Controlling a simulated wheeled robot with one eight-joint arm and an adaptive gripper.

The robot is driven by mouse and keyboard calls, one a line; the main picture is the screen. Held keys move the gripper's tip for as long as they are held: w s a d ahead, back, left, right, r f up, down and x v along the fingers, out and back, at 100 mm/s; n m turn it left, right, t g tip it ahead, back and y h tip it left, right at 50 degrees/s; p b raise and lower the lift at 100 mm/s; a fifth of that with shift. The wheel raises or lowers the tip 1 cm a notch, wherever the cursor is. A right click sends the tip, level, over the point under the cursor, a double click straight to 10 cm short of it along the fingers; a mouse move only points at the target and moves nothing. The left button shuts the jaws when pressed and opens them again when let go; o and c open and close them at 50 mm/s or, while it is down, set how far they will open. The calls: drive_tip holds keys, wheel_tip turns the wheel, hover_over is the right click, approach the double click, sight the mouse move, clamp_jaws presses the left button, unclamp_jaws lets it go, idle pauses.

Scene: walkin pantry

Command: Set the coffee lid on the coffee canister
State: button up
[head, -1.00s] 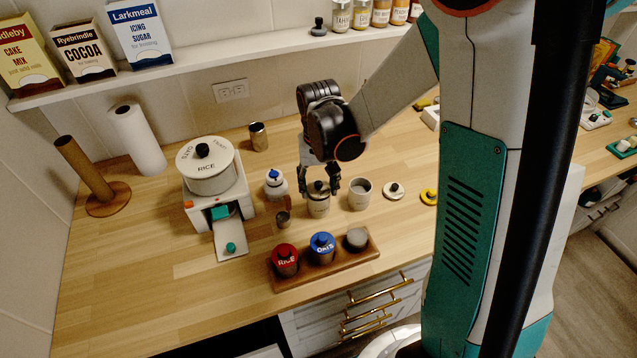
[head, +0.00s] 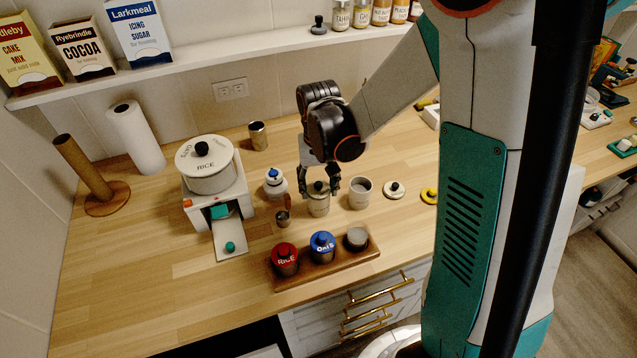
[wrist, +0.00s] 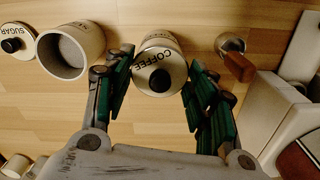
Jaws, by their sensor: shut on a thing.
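The coffee lid (wrist: 160,75) is cream with a black knob and the word COFFEE, and in the wrist view it covers the top of the coffee canister (wrist: 158,38). In the head view the lid (head: 318,188) sits at the mouth of the cream canister (head: 318,207), which stands upright on the counter. I cannot tell whether a thin gap remains between them. My gripper (head: 319,192) points down over the canister, its fingers shut on the lid from both sides. The fingers (wrist: 158,92) also show in the wrist view.
An open cream canister (head: 359,196) stands close on the right, with a SUGAR lid (head: 394,190) beyond it. A small scoop (head: 283,218) and a white bottle (head: 275,184) are close on the left. A wooden tray (head: 290,284) with several containers lies in front.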

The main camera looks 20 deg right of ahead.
drive_tip(key=shift+f, duration=0.15)
drive_tip(key=o, duration=1.5)
drive_tip(key=shift+r+p, duration=2.25)
drive_tip(key=shift+r, duration=1.3)
